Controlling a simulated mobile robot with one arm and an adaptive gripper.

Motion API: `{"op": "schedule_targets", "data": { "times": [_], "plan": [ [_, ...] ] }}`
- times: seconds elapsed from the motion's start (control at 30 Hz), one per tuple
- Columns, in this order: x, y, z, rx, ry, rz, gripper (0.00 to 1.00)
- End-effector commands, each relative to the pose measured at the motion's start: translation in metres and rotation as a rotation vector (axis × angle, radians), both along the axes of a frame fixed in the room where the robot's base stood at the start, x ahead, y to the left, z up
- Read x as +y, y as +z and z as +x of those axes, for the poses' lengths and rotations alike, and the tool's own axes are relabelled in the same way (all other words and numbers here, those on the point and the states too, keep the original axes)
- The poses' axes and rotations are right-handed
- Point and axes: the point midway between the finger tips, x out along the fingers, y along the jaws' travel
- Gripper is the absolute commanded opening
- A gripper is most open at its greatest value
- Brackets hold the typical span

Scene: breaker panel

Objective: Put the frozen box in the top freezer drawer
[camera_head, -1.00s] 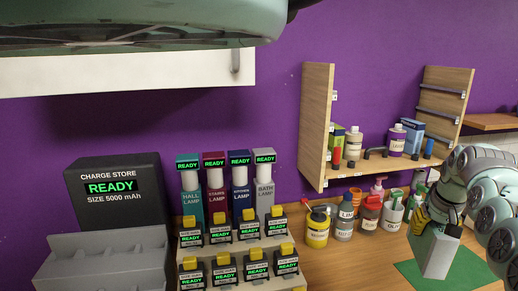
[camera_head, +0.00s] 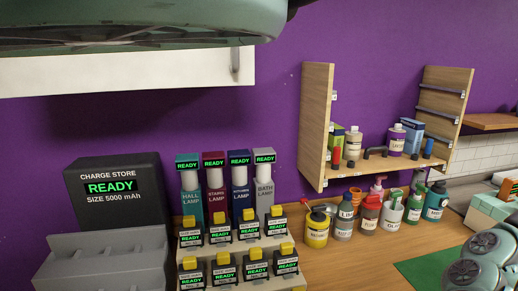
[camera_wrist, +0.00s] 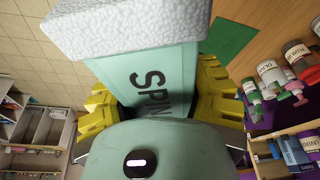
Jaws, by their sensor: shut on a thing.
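In the wrist view my gripper (camera_wrist: 158,98) has its yellow fingers on both sides of a pale green box (camera_wrist: 150,60) and is shut on it. The box has dark letters reading "SPIN", the rest hidden by my gripper. Its far end is white and frosty-looking. I cannot make out the top freezer drawer for certain in either view.
A green mat (camera_head: 425,268) lies on the wooden counter. Labelled bottles (camera_head: 375,212) stand beneath a wooden shelf (camera_head: 375,165). A pale green object (camera_head: 487,205) sits at the right edge. The wrist view shows grey-white compartments (camera_wrist: 45,130) at lower left.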

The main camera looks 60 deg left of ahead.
Motion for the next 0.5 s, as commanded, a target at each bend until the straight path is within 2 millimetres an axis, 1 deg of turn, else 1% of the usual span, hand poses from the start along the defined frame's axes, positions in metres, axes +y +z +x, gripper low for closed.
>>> {"op": "schedule_targets", "data": {
  "times": [0.03, 0.1, 0.27, 0.5],
  "plan": [
    [-0.004, -0.002, -0.007, 0.0, -0.027, 0.003, 0.05],
    [-0.003, 0.024, -0.008, -0.003, -0.021, 0.003, 0.05],
    [-0.001, 0.057, -0.014, -0.007, -0.017, 0.003, 0.05],
    [0.0, 0.113, -0.026, -0.013, -0.015, 0.006, 0.05]
  ]
}}
